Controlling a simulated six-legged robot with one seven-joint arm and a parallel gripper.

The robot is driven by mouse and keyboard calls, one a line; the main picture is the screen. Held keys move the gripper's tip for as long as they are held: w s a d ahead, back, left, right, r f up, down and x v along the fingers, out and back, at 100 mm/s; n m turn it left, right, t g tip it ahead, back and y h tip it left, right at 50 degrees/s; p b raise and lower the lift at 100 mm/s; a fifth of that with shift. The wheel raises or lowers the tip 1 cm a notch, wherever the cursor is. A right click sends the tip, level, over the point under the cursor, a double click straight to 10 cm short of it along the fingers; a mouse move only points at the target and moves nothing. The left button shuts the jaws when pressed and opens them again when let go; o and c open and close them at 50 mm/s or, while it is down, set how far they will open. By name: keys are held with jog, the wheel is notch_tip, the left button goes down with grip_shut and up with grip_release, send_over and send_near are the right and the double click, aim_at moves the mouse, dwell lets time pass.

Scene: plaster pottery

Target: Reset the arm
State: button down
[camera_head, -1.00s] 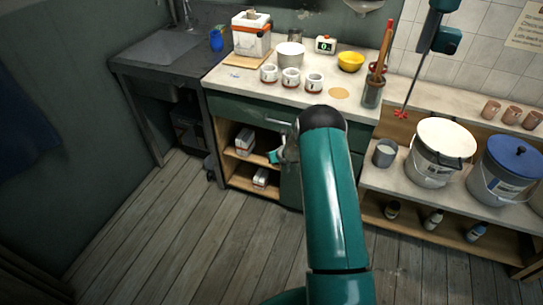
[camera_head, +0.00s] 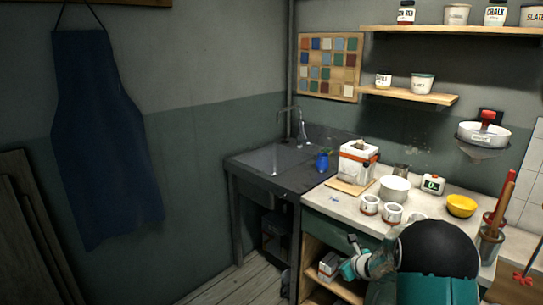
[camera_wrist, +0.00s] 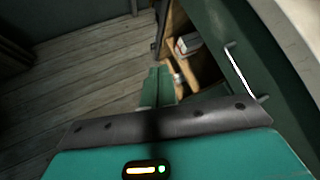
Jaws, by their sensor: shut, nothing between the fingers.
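My gripper (camera_wrist: 158,86) is shut and empty. In the wrist view its teal fingers point toward the floor in front of an open cabinet shelf (camera_wrist: 176,40), with a cabinet door and its bright bar handle (camera_wrist: 240,70) to the right. In the head view my teal arm with its black joint fills the lower right. The gripper end is low in front of the cabinet, partly hidden by my arm, so its fingers are hard to make out there.
A blue apron (camera_head: 105,130) hangs left. Wooden floor (camera_head: 235,285) is clear.

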jog(key=s+a+r+n+g+y, duration=0.1)
jog(key=s+a+r+n+y, duration=0.1)
jog(key=s+a+r+n, duration=0.7)
jog(key=s+a+r+n+g+y, duration=0.1)
jog(key=s+a+r+n, duration=0.45)
jog(key=r, duration=0.65)
jog(key=s+d+r+n+g+h, duration=0.1)
jog(key=s+d+r+n+h, duration=0.1)
jog(key=s+n, duration=0.5)
jog(key=s+d+r+n+g+h, duration=0.1)
jog(key=s+n, duration=0.6)
jog(key=s, duration=1.3)
jog(key=d+h, duration=0.1)
jog(key=h, duration=0.1)
jog(key=shift+s+d+r+h, duration=0.25)
jog(key=shift+d+r+h, duration=0.05)
jog(key=shift+r, duration=0.05)
